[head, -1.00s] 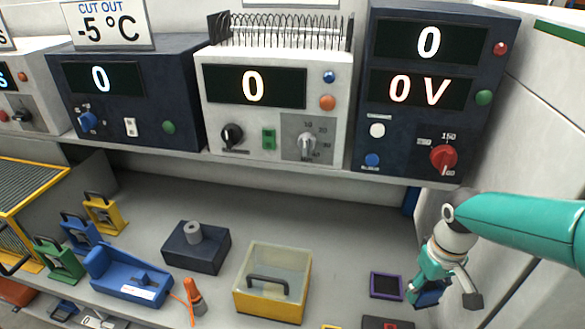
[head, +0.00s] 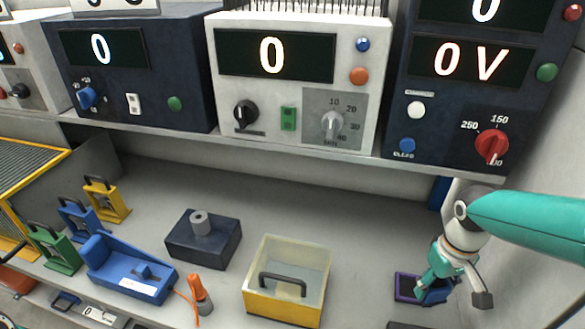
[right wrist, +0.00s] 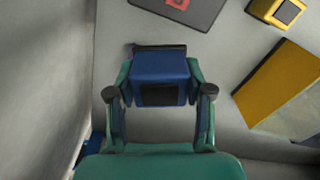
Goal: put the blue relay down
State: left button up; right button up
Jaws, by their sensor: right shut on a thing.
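The blue relay (right wrist: 160,68) is a small blue block with a dark square face, held between the two fingers of my right gripper (right wrist: 160,88). In the head view the relay (head: 437,294) overlaps the right part of a purple-framed dark pad (head: 404,288). The right gripper (head: 436,284) hides part of both. I cannot tell whether the relay touches the pad. In the right wrist view the relay hides most of what lies under it. My left gripper is not in view.
A yellow box with a clear lid (head: 251,297) stands left of the pad. A dark plate with a red mark (right wrist: 178,8) lies nearby. The right wall (right wrist: 45,90) is close to the arm. Instruments line the shelf above (head: 290,80). Bench between box and pad is clear.

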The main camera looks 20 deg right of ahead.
jog(key=f+b, duration=0.2)
jog(key=f, duration=0.1)
jog(key=shift+s, duration=0.2)
jog(key=shift+w+f+b, duration=0.1)
jog(key=shift+f+b, duration=0.25)
jog(key=shift+f, duration=0.05)
jog(key=p, duration=0.4)
send_over(358, 272)
jog(key=shift+f, duration=0.8)
notch_tip(358, 272, down, 4)
jog(key=shift+f+p, duration=0.15)
jog(key=shift+p, duration=0.45)
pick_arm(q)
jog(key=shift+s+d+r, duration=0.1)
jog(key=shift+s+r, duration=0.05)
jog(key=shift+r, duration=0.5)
pick_arm(e)
jog(key=shift+f, duration=0.5)
jog(key=o, duration=1.2)
